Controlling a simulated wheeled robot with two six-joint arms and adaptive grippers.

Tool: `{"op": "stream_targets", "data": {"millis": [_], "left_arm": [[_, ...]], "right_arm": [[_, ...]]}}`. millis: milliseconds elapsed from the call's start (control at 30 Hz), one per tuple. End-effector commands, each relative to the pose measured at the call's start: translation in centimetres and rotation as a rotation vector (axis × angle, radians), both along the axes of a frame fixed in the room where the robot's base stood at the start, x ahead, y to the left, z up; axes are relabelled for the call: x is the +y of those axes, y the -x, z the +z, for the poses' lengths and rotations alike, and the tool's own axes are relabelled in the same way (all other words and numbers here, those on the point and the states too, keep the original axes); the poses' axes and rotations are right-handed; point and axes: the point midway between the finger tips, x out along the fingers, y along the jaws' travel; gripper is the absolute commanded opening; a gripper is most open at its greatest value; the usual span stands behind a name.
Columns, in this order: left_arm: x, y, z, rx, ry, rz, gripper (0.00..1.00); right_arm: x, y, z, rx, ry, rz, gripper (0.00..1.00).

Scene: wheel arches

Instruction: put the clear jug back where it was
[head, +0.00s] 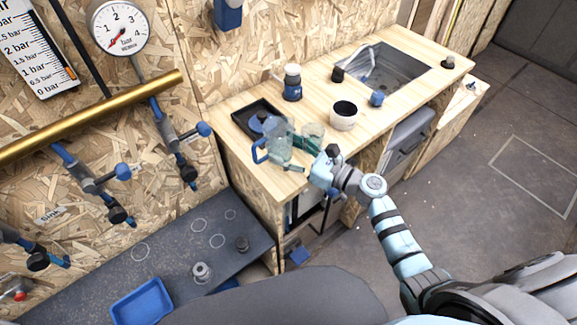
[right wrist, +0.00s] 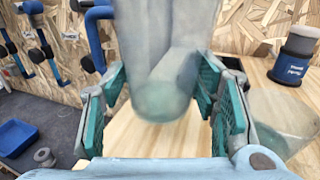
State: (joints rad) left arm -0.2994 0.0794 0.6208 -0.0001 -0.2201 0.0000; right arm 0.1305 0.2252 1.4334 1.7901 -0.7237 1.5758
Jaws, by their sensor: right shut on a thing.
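The clear jug (head: 277,138), with a blue handle, is at the near left end of the wooden counter (head: 235,151). In the right wrist view the clear jug (right wrist: 160,50) stands between the teal finger pads, its rounded bottom above or on the bare wood; I cannot tell whether it touches. My right gripper (head: 298,156) is shut on the jug from its right side. It also shows in the right wrist view (right wrist: 163,100). My left gripper is not in view.
A second clear vessel (head: 314,133) stands close right of the jug. A black tray (head: 247,113) with a blue-topped item lies behind it. Blue-handled valves (head: 180,160) hang at left.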

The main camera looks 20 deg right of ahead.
Motion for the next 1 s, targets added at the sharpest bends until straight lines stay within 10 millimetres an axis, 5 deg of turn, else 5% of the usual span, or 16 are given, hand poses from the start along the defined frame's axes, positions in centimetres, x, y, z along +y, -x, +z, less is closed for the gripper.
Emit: {"op": "stream_targets", "data": {"millis": [233,600,633,733,1000], "left_arm": [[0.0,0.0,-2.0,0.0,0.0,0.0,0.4],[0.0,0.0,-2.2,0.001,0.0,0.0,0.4],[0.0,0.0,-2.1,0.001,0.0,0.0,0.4],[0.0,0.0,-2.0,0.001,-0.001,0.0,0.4],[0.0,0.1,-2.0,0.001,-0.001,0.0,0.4]], "right_arm": [[0.0,0.0,-4.2,0.001,-0.002,-0.001,0.23],[0.0,0.0,-4.5,-0.001,-0.001,0.0,0.23],[0.0,0.0,-4.5,0.0,0.0,0.0,0.58],[0.0,0.0,-4.4,0.0,0.0,0.0,0.74],[0.0,0.0,-4.4,0.0,0.0,-0.001,0.75]]}}
